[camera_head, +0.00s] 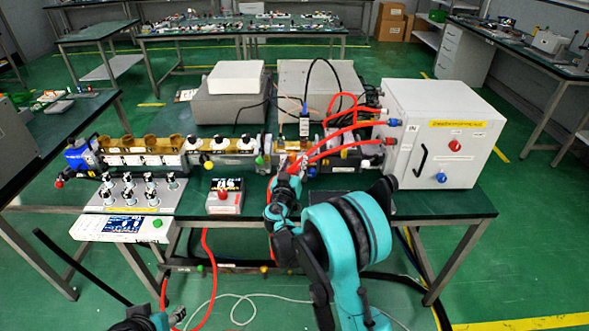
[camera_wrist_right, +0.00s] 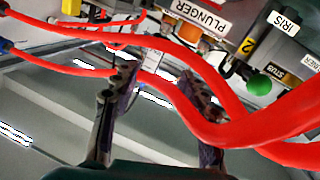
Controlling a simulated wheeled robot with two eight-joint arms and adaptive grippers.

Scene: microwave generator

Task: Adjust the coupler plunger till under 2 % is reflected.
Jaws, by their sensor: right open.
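The coupler plunger's "PLUNGER" label (camera_wrist_right: 198,12) is at the top of the right wrist view, with an orange-brass part (camera_wrist_right: 188,32) below it. My right gripper (camera_wrist_right: 158,75) is open, its two fingers spread below and left of that label. Red hoses cross in front of the fingers; I see nothing clamped between them. In the head view, my right gripper (camera_head: 290,166) is at the waveguide line, left of the white cabinet, and hides part of it. A screen unit (camera_head: 126,228) and a small meter box (camera_head: 224,195) stand in front; their readings are illegible.
Red hoses (camera_head: 345,132) run from the white cabinet (camera_head: 440,130) across the line near my right gripper. The "IRIS" part (camera_wrist_right: 262,40) and a green knob (camera_wrist_right: 258,85) are to the plunger's right. Dark bench top is bare between the meter box and my right arm.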

